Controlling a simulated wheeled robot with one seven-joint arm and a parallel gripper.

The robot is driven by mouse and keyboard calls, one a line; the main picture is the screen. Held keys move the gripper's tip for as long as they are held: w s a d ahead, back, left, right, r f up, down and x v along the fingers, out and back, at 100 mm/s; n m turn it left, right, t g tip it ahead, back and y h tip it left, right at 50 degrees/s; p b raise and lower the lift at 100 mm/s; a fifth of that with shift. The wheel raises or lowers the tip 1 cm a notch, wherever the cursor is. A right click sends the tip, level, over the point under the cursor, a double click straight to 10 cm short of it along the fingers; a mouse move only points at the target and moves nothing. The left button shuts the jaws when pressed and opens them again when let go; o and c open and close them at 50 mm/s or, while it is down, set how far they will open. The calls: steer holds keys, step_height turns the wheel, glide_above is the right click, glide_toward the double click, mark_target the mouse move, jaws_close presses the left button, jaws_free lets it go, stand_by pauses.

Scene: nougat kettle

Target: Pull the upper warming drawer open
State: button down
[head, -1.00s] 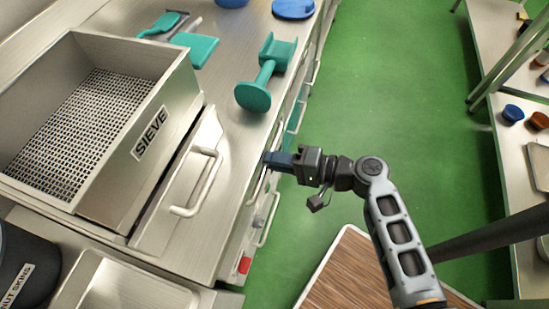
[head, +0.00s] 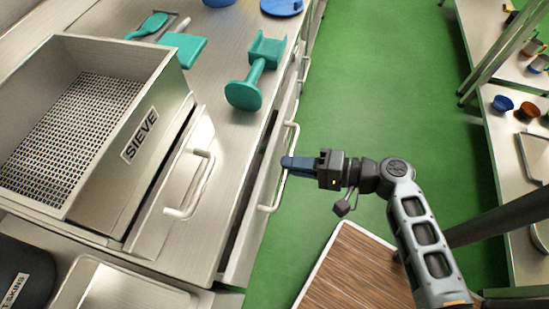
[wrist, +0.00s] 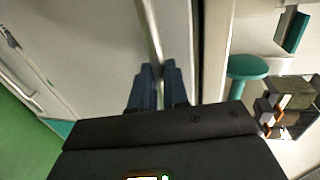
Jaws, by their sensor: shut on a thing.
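The upper warming drawer (head: 250,232) stands partly out from under the steel counter, with a dark gap behind its front. Its pale bar handle (head: 277,195) runs along the outer side of the front. My gripper (head: 287,163) reaches in from the right and is shut on this handle. In the wrist view, the blue fingers of my gripper (wrist: 158,82) sit on either side of the handle bar (wrist: 151,30), close to the drawer front. The inside of the drawer is mostly hidden.
A steel sieve box (head: 140,150) with its own handle (head: 190,190) sits on the counter (head: 215,150). A teal stamp-like tool (head: 247,92) stands near the counter edge.

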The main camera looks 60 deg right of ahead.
steer(key=f+v, duration=0.2)
steer(key=v, duration=0.8)
steer(key=s+f+v, duration=0.1)
steer(key=f+v, duration=0.1)
steer(key=v, duration=0.8)
steer(key=shift+p, duration=0.3)
steer(key=shift+w+d+f, duration=0.1)
steer(key=shift+d, duration=0.05)
steer(key=c, duration=1.1)
jaws_free()
